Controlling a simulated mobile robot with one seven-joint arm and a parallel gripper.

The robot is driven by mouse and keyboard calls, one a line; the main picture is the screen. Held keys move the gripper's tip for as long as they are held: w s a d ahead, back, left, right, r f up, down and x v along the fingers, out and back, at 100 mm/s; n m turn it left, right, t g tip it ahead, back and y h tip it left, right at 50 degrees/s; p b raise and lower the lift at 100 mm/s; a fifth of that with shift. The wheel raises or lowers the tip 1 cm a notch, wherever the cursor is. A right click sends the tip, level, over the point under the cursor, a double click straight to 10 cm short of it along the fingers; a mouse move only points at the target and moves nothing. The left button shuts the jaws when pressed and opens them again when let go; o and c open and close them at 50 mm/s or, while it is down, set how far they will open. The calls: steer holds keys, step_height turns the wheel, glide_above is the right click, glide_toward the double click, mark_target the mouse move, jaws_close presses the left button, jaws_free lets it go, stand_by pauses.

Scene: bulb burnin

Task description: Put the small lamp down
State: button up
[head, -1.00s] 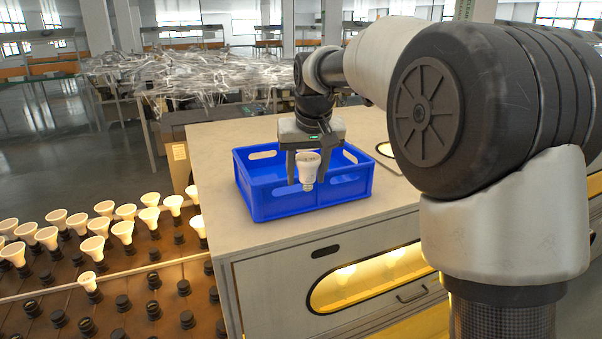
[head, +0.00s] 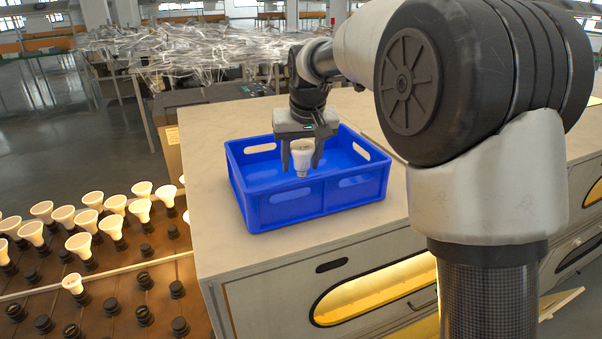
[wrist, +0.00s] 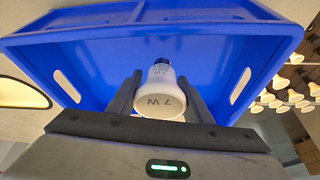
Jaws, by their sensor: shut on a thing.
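The small lamp (head: 301,152) is a white reflector bulb with its wide face up and its base pointing down. It also shows in the wrist view (wrist: 160,92), with "7 W" printed on it. My gripper (head: 302,162) is shut on the lamp and holds it over the blue crate (head: 270,213). In the wrist view the two dark fingers (wrist: 158,97) stand on either side of the lamp. The crate is open-topped and its visible floor is bare. The lamp's base appears apart from the crate floor, though the exact gap is hard to tell.
The crate stands on a pale cabinet top (head: 215,120) with a lit window (head: 375,290) in its front. At left, a brown rack (head: 110,285) holds several lit lamps and several empty black sockets. Tables with clear wrapping (head: 190,50) stand behind.

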mark_target(301, 173)
steer(key=shift+f, duration=1.8)
steer(key=shift+f, duration=0.1)
steer(key=shift+f, duration=0.15)
steer(key=o, duration=1.1)
steer(key=shift+c, duration=0.2)
